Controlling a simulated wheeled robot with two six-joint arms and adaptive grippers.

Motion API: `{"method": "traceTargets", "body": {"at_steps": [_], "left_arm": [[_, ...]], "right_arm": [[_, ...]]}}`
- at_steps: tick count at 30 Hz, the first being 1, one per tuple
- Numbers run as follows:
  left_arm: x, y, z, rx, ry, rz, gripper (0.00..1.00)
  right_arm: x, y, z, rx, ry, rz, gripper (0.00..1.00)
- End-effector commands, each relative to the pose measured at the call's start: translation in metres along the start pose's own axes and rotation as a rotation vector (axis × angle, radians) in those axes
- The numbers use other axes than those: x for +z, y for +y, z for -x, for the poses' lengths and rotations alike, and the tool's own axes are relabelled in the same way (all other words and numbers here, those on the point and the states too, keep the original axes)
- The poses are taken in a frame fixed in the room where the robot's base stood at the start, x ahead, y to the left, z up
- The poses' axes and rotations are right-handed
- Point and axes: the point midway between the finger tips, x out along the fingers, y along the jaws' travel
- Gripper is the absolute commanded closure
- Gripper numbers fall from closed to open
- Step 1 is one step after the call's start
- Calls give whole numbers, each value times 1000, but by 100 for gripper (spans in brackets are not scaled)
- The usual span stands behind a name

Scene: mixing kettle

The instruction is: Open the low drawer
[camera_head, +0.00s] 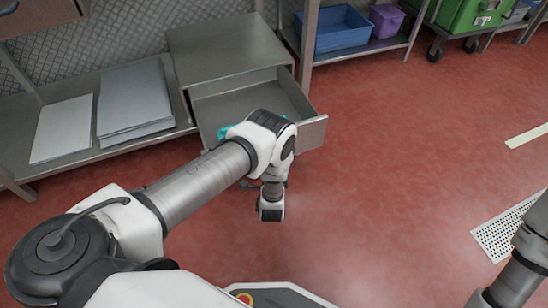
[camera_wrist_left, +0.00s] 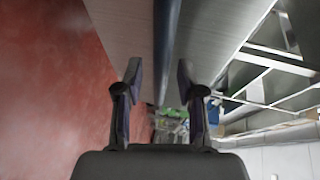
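The low drawer (camera_head: 311,133) is a grey metal drawer pulled well out of its grey cabinet (camera_head: 228,45), with its inside showing. My left arm crosses in front of it and hides part of its front and its handle. In the left wrist view, the drawer front (camera_wrist_left: 215,35) fills the upper middle, with a long dark handle bar (camera_wrist_left: 167,35) running down it. My left gripper (camera_wrist_left: 158,75) has its two fingers apart, one on each side of the bar, with visible gaps. My right gripper is out of view; only part of the right arm shows.
A teal thing (camera_head: 224,131) shows partly behind my left arm. Grey sheets (camera_head: 135,98) lie on the shelf left of the cabinet. A blue bin (camera_head: 335,30) and a purple bin (camera_head: 386,20) stand on a rack behind.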

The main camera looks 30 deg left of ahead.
Motion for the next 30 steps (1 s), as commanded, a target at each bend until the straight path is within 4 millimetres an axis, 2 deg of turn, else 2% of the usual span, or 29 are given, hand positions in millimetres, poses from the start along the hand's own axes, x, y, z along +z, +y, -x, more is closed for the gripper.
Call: {"method": "traceTargets", "body": {"at_steps": [9,13,18,30], "left_arm": [[-1,1,77,3,4,-3,61],[-1,1,101,3,4,-1,61],[0,0,111,0,2,0,61],[0,0,110,0,2,0,61]], "right_arm": [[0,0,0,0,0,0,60],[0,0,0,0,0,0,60],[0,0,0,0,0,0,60],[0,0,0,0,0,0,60]]}}
